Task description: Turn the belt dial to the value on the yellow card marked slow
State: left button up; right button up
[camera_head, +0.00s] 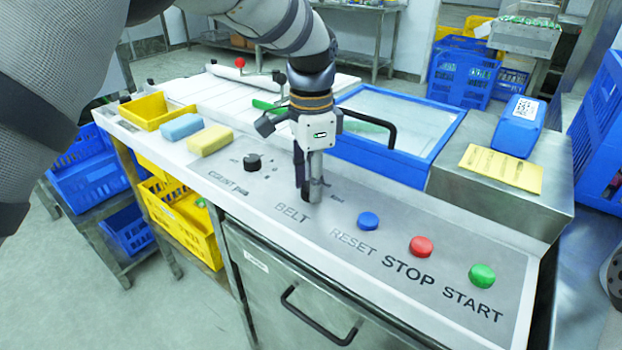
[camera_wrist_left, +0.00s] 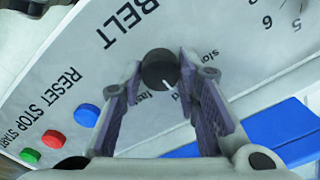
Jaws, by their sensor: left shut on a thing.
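The dark round belt dial (camera_wrist_left: 159,67) sits on the light panel beside the word BELT in the left wrist view. My left gripper (camera_head: 309,192) points down at the panel and is shut on the dial, a finger on each side. A white pointer line on the dial points toward the lower right of that view, between the small words "slow" and "fast"; a label near its end is partly hidden. In the head view the fingers hide the dial. The yellow card (camera_head: 501,168) lies on the steel box at the right; its writing is too small to read.
Blue (camera_head: 368,221), red (camera_head: 420,246) and green (camera_head: 482,275) buttons stand right of the dial. A black count dial (camera_head: 252,162) and two sponges (camera_head: 210,139) are to the left. A blue-framed lid (camera_head: 455,112) with a black handle lies behind the gripper.

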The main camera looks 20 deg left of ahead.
pick_arm(q)
jog(key=n, duration=0.2)
jog(key=shift+r+n+p, duration=0.15)
jog(key=shift+n+p, duration=0.15)
jog(key=shift+n, duration=0.1)
jog(key=n, duration=0.2)
jog(key=shift+n, duration=0.3)
jog(key=n, duration=0.6)
jog(key=shift+p, duration=0.35)
pick_arm(e)
jog(key=shift+w+r+t, duration=0.3)
jog(key=shift+w+r, duration=0.6)
pick_arm(q)
jog(key=o, duration=1.2)
jog(key=shift+c, duration=0.2)
notch_tip(320, 180, up, 12)
